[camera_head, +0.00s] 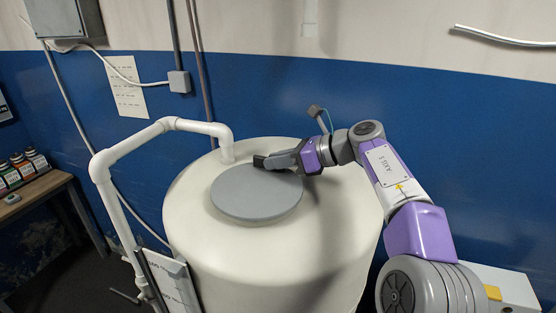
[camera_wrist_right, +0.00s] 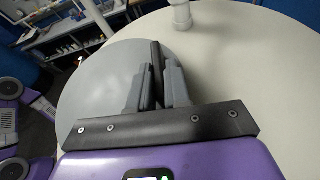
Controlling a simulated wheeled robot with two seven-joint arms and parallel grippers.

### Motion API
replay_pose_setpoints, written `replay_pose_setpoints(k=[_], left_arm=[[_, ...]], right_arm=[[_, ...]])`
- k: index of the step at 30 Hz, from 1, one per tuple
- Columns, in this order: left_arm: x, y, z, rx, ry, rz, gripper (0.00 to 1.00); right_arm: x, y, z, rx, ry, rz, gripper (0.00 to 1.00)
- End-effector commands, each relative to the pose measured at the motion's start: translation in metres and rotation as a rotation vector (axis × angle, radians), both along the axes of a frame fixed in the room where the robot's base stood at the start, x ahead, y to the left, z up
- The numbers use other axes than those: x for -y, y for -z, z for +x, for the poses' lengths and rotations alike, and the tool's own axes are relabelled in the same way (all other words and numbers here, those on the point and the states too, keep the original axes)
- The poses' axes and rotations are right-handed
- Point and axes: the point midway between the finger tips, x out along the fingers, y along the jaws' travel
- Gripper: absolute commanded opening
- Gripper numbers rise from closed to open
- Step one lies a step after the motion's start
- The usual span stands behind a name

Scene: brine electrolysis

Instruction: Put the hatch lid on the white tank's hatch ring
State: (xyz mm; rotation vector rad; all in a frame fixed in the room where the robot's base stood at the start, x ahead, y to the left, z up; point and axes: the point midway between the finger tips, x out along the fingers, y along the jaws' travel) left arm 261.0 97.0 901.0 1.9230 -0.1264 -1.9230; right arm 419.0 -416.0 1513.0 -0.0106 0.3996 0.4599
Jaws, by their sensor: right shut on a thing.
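The hatch lid (camera_head: 255,196) is a flat grey disc lying level at the top of the white tank (camera_head: 270,260), left of its middle. It also shows in the right wrist view (camera_wrist_right: 98,85). My right gripper (camera_head: 274,161) reaches in from the right over the lid's far edge. In the wrist view its two grey fingers (camera_wrist_right: 158,85) are shut on a dark upright piece, the lid's handle. The hatch ring is hidden under the lid, and I cannot tell whether the lid touches it. My left gripper is not in view.
A white pipe (camera_head: 168,124) bends down into the tank top just behind and left of the lid. A sign board (camera_head: 172,284) stands at the tank's front left. Small bottles (camera_head: 22,167) stand on a bench (camera_head: 34,190) at the left. The tank top right of the lid is clear.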

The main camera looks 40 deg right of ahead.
Motion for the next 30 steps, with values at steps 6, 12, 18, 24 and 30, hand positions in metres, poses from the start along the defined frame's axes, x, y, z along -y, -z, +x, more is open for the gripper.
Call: replay_pose_setpoints(k=[6,12,18,24,30], left_arm=[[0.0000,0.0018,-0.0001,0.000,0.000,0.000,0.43],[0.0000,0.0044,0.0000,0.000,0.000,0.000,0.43],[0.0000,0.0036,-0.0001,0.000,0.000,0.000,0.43],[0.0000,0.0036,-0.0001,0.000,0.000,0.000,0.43],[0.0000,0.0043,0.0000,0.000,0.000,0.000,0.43]], right_arm=[[0.0000,0.0017,-0.0001,0.001,0.000,0.000,0.00],[-0.0001,0.0049,-0.0001,0.001,0.000,0.000,0.00],[0.0000,0.0042,-0.0001,0.001,0.000,0.000,0.46],[0.0000,0.0043,0.0000,0.000,0.000,0.000,0.47],[0.0050,0.0007,-0.0076,0.002,0.002,-0.002,0.47]])
